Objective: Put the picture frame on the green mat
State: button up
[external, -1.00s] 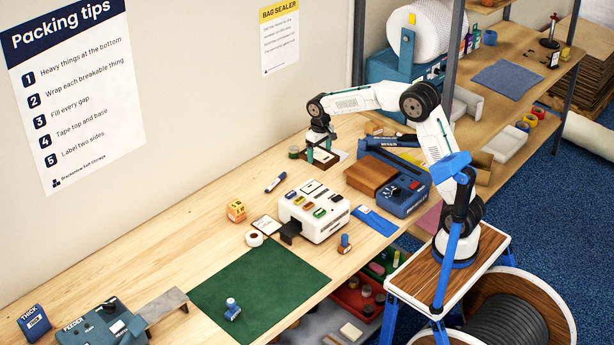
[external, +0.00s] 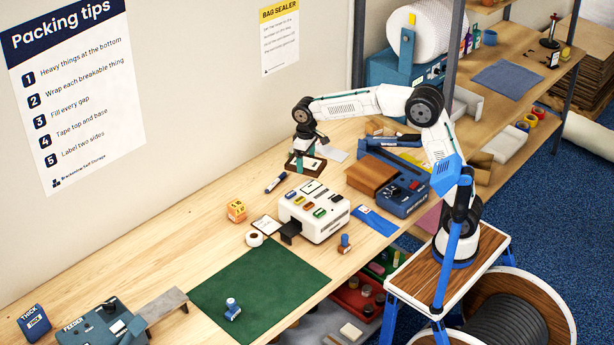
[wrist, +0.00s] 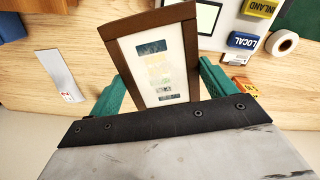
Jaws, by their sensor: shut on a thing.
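The picture frame (wrist: 155,62) has a dark brown border and a pale picture with coloured patches. In the external view the picture frame (external: 307,166) is at my gripper (external: 305,160), above the back part of the bench. My gripper (wrist: 155,85) is shut on it, with a green finger on either side in the wrist view. The green mat (external: 262,280) lies at the near part of the bench, well to the left and front of my gripper. A small blue and white stamp (external: 232,309) stands on the mat.
A white machine with coloured labels (external: 314,211) stands between my gripper and the mat. The mat's right part is bare.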

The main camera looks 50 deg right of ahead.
jog(key=s+a+n, duration=0.1)
jog(key=a, duration=0.2)
jog(key=s+a+n, duration=0.1)
jog(key=s+a, duration=0.3)
jog(key=a, duration=0.1)
jog(key=shift+s+a+n, duration=0.2)
jog(key=shift+a+n, duration=0.1)
jog(key=shift+n, duration=0.1)
jog(key=s+a+n, duration=0.6)
jog(key=s+a, duration=0.4)
jog(key=s, duration=0.5)
jog(key=s+a+n, duration=0.5)
jog(key=s+a, duration=0.5)
jog(key=s, duration=0.5)
notch_tip(320, 180, down, 10)
jog(key=shift+w+a+r, duration=0.1)
jog(key=shift+a+r, duration=0.05)
jog(key=shift+r, duration=0.1)
send_over(275, 288)
jog(key=shift+f, duration=2.55)
jog(key=shift+f, duration=0.1)
